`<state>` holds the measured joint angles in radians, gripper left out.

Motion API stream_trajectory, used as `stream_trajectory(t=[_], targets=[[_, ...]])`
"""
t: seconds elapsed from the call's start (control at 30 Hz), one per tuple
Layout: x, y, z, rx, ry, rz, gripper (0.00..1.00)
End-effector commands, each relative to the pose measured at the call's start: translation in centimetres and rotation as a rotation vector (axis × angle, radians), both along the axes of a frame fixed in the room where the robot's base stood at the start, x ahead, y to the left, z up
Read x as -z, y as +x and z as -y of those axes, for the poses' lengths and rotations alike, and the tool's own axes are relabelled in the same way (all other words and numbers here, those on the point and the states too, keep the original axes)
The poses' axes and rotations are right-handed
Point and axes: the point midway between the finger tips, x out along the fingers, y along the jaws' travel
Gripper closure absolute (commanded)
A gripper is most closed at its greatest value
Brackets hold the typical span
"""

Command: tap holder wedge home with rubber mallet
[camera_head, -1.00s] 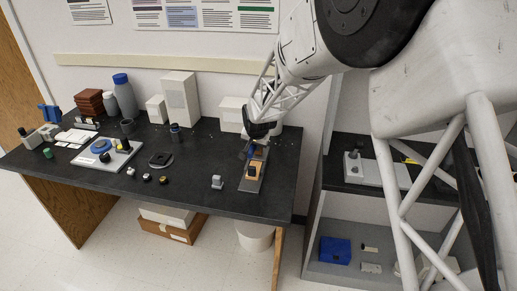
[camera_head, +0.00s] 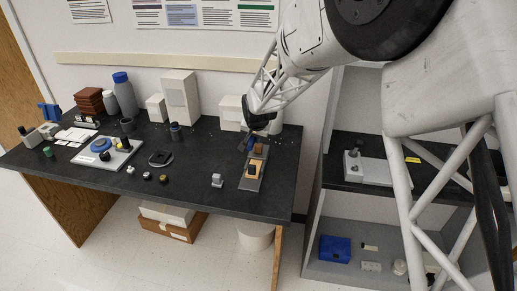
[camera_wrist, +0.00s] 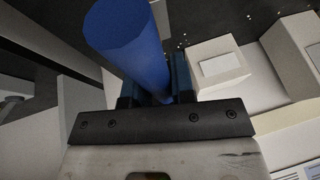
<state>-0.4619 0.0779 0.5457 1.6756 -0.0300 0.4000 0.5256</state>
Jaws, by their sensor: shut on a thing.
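My gripper (camera_head: 258,120) is above the far right part of the dark bench. It is shut on a blue cylinder (camera_wrist: 130,45), which looks like part of the mallet. In the wrist view the cylinder rises between the fingers and runs up to the left. In the head view a small blue part (camera_head: 250,143) shows below the gripper. Just under it lies a grey plate (camera_head: 249,185) carrying wooden-coloured pieces (camera_head: 254,166), which look like the holder and wedge. They are too small to tell apart, and contact with the blue part cannot be told.
A small grey block (camera_head: 217,180) stands left of the plate. White boxes (camera_head: 180,97) stand along the back wall. A white board with a blue disc (camera_head: 101,145) is at the left. A shelf unit (camera_head: 345,210) stands beyond a gap on the right.

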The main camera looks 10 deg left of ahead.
Motion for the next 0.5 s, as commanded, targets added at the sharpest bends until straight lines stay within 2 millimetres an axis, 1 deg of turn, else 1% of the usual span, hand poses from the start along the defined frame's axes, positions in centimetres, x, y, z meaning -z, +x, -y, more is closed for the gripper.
stream_trajectory(t=[0.03,0.3,0.5], targets=[[-0.5,0.1,0.0,0.000,0.001,0.003,1.00],[-2.2,0.0,0.0,0.000,0.001,0.001,1.00],[-3.0,0.0,0.0,0.000,0.000,0.000,1.00]])
